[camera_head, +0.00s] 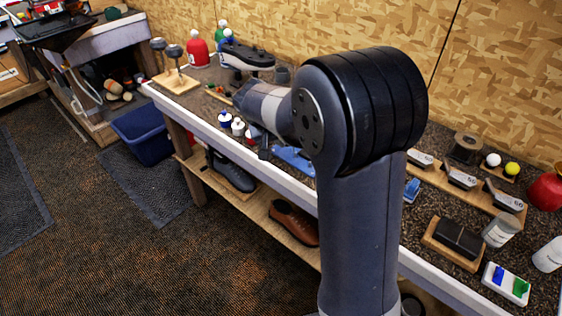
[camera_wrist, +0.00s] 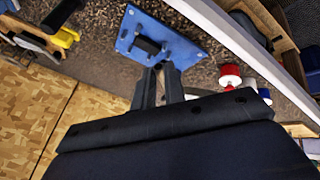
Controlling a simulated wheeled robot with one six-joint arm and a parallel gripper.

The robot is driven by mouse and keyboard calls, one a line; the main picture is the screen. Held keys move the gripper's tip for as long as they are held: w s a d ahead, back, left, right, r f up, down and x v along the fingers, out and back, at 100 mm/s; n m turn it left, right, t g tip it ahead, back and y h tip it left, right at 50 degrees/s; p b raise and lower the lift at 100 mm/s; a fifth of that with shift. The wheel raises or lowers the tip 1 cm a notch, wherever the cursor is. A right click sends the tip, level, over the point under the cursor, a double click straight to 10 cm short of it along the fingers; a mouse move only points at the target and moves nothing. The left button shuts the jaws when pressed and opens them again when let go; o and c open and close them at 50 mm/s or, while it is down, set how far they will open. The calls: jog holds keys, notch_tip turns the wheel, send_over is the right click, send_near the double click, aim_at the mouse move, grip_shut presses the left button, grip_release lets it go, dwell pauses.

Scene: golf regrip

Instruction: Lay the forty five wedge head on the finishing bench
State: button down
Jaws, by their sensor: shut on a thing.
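Several wedge heads (camera_head: 462,179) sit in a wooden rack on the right of the long bench (camera_head: 230,135); my arm hides the rack's left end. In the head view my fingertips are mostly hidden.
Small white, blue and red-capped bottles (camera_head: 238,127) stand near the bench's front edge by my gripper. A wooden block with two clubheads (camera_head: 174,65) and a red bottle (camera_head: 198,52) stand farther left. A blue bin (camera_head: 145,135) is on the floor. Shoes (camera_head: 293,222) lie below.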

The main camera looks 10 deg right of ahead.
jog(key=b, duration=0.2)
jog(key=shift+f+b, duration=0.35)
jog(key=shift+f, duration=0.05)
jog(key=shift+s+r+y+b, duration=0.2)
jog(key=shift+y+b, duration=0.1)
jog(key=shift+b, duration=0.85)
jog(key=shift+f+p, duration=0.3)
jog(key=shift+f, duration=4.5)
jog(key=shift+f, duration=0.1)
jog(key=c, duration=1.5)
grip_release()
jog(key=shift+o, duration=0.2)
